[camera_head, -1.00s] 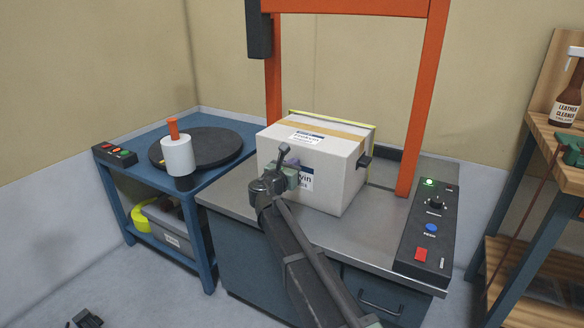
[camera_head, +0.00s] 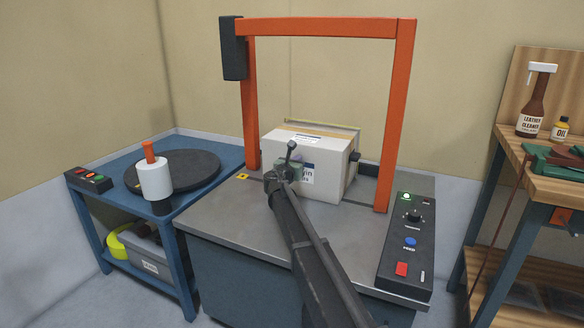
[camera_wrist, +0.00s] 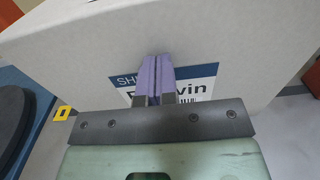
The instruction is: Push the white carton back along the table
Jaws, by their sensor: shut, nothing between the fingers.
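The white carton (camera_head: 330,187) stands upright on the grey metal table (camera_head: 225,225), under the orange arch. Its labelled front face also fills much of the wrist view (camera_wrist: 230,50). My gripper (camera_head: 297,168) is at the carton's front face. In the wrist view its purple fingertips (camera_wrist: 155,80) are together, with nothing between them, over the blue and white label. They appear to touch the face, but I cannot tell for sure. The carton's back side is hidden.
The orange arch (camera_head: 405,110) spans the table, its right post beside the carton. A black control panel (camera_head: 408,245) lies at the table's right. A blue side table (camera_head: 110,190) with a dark turntable and white roll (camera_head: 155,180) is on the left. A wooden shelf (camera_head: 545,170) stands right.

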